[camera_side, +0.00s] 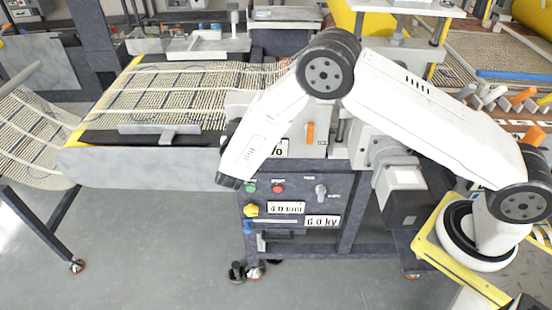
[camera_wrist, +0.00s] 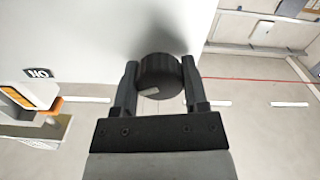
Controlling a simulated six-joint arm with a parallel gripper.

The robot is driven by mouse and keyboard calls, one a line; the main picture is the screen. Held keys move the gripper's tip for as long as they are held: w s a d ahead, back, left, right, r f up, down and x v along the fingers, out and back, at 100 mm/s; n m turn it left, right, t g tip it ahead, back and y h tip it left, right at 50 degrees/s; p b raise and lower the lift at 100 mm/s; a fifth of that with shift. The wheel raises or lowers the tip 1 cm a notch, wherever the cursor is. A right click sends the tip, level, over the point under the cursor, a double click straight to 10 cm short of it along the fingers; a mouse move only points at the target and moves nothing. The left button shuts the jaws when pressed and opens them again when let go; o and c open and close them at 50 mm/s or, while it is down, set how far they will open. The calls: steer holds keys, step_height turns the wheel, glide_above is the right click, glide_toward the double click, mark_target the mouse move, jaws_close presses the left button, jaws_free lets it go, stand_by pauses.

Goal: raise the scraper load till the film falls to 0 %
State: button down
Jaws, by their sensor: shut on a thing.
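In the wrist view, a round black knob (camera_wrist: 160,78) with a pale pointer mark stands on a light panel (camera_wrist: 110,35). My gripper (camera_wrist: 159,72) is shut on this knob, one dark finger on each side. The pointer mark faces the lower left in that view. In the side view, my white arm reaches across the machine's front and hides the knob and my fingers. A white readout (camera_side: 281,149) ending in "%" is half covered by my arm, so its number cannot be read. I cannot tell whether it shows the film value.
The mesh web (camera_side: 180,88) runs over the machine bed at left. Below are green and red buttons, a selector knob (camera_side: 320,192), a yellow knob (camera_side: 251,210), and plates reading 4.0 mm (camera_side: 286,208) and 6.0 kV (camera_side: 322,221). An orange lever (camera_side: 310,132) stands close to my arm.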

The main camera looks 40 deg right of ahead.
steer(key=m, duration=0.3)
steer(key=shift+m, duration=2.2)
steer(key=shift+c, duration=0.5)
jaws_free()
steer(key=shift+s, duration=0.1)
steer(key=v, duration=0.7)
steer(key=shift+s+a, duration=0.25)
steer(key=shift+a, duration=0.05)
